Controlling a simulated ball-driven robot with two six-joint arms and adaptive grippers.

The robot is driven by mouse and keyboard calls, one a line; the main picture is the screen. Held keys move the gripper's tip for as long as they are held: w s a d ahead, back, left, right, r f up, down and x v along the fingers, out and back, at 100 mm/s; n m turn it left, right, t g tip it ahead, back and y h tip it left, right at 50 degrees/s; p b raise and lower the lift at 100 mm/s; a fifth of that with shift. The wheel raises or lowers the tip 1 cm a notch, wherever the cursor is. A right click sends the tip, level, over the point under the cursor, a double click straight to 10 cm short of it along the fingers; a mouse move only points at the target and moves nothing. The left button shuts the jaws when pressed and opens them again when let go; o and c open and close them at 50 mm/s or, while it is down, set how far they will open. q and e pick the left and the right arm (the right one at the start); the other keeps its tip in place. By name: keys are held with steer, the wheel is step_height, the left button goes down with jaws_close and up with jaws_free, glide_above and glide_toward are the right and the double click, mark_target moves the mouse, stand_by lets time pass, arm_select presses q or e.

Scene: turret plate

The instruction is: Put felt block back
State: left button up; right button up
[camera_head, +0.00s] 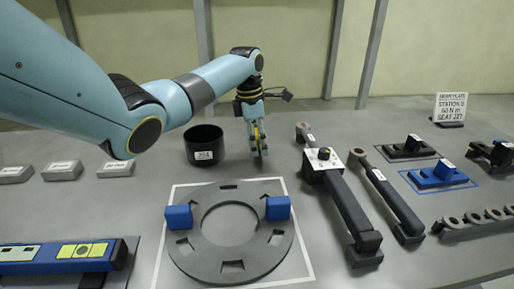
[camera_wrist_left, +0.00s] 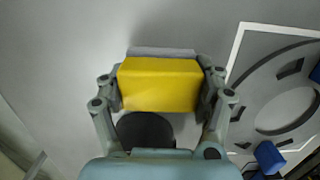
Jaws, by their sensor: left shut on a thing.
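A yellow block (camera_wrist_left: 160,85), which I take for the felt block, sits between the fingers of my left gripper (camera_wrist_left: 162,92) in the left wrist view. A pale grey strip (camera_wrist_left: 160,51) shows along its far edge; I cannot tell if it is part of the block. In the head view my left gripper (camera_head: 259,150) points down, right of the black cup (camera_head: 204,153) and behind the ring plate. Only a sliver of yellow shows there. Whether the block touches the table is unclear. My right gripper is not in view.
A grey slotted ring plate (camera_head: 232,265) with two blue blocks (camera_head: 278,208) lies in a white outline in front. Long wrenches (camera_head: 350,205) lie right of it. Small grey blocks (camera_head: 62,171) and a blue level-like tool (camera_head: 60,265) are at left. A sign (camera_head: 450,107) stands back right.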

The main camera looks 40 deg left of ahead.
arm_select(q)
steer(key=shift+f, duration=1.2)
steer(key=shift+f, duration=0.1)
steer(key=o, duration=1.2)
steer(key=r, duration=0.8)
steer(key=s+a+r, duration=0.1)
steer(key=r, duration=0.3)
steer(key=shift+d, duration=0.1)
